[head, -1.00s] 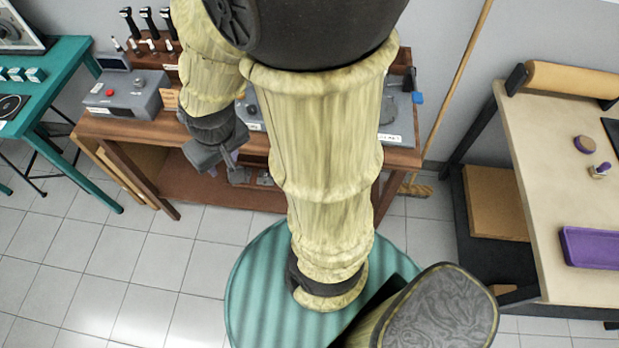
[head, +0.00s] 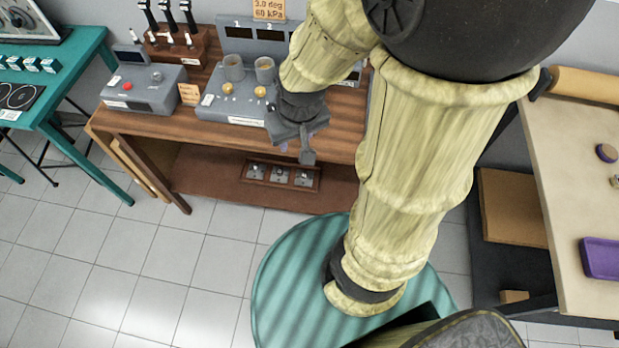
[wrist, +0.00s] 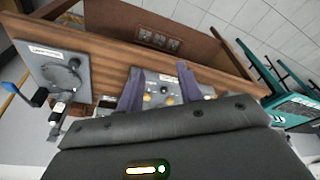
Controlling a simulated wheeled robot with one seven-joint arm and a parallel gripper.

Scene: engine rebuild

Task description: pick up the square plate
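I cannot tell for certain which item is the square plate. Several small grey pieces with knobs sit in a wooden tray (head: 319,187) on the bench's lower shelf; the tray also shows in the wrist view (wrist: 139,32). They are too small to tell their shapes. My gripper (head: 296,150) hangs by the front edge of the wooden bench (head: 225,140), above the tray in the picture. In the wrist view my gripper (wrist: 158,75) has its two purple fingers apart with nothing between them.
A teal table (head: 75,62) stands left, a beige table (head: 575,150) right. The tiled floor in front is clear.

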